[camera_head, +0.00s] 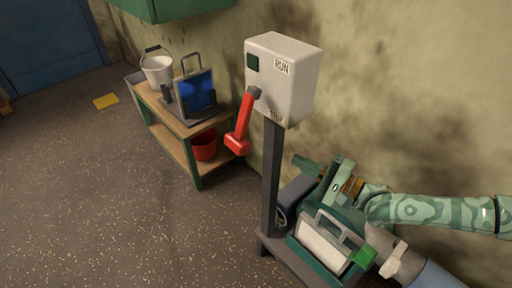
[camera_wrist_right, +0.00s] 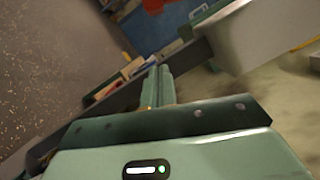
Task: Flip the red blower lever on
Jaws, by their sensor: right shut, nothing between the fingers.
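The red lever (camera_head: 240,123) hangs from a dark pivot on the front of a pale control box (camera_head: 290,62). Its handle points down and slightly left, away from the RUN label (camera_head: 282,68) and nearer the partly covered STOP label. My right gripper (camera_head: 302,164) is right of the post and below the box, apart from the lever. In the right wrist view its fingers (camera_wrist_right: 158,82) are shut together and empty. A blurred red thing (camera_wrist_right: 153,5) shows at that view's top edge; I cannot tell whether it is the lever. My left gripper is not in view.
A dark post (camera_head: 270,175) carries the box beside the wall. A wooden shelf (camera_head: 165,113) behind holds a white bucket (camera_head: 158,70) and a red bucket (camera_head: 204,146). The floor at left is mostly clear.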

